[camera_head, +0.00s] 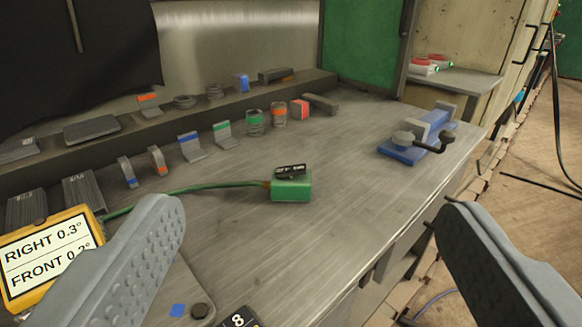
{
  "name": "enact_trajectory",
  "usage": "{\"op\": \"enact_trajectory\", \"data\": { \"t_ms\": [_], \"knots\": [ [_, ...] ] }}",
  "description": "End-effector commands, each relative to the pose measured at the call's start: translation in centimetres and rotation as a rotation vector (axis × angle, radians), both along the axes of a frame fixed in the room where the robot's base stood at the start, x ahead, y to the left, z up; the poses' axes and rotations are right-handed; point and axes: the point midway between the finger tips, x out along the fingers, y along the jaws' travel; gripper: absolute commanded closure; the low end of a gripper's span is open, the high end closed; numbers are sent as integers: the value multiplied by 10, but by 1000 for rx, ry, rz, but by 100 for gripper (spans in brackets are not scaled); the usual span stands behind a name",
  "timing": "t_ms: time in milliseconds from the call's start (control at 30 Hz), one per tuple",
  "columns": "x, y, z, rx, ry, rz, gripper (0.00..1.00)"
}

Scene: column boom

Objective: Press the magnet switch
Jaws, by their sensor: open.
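A green box (291,187) with a black rocker-like piece (290,171) on top sits on the grey metal bench in the middle of the view. The black piece is tilted and has small white lettering, too small to read surely. I take this for the magnet switch. A green cable (190,188) runs from the box to the left. My gripper (310,213) is open and empty, with one grey finger at lower left and one at lower right. The box shows between and beyond the fingertips, apart from both.
A yellow-framed display (48,254) reads RIGHT 0.3° and FRONT 0.2°. Several small blocks and rings line the bench's back. A blue vise (418,139) stands at right. Red-and-white objects (430,65) lie on a far shelf. The bench around the box is clear.

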Motion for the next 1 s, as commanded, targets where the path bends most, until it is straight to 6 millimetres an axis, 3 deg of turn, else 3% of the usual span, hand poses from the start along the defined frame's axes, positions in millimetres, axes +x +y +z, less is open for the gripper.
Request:
{"op": "enact_trajectory", "data": {
  "t_ms": [67, 267, 400, 1000],
  "knots": [
    [1, 0, 0, 0, 3, 0, 34],
    [15, 1, 3, 0, 53, 2, 74],
    [34, 2, 8, -1, 126, 5, 100],
    [121, 7, 16, -8, 469, 4, 100]
  ]
}}
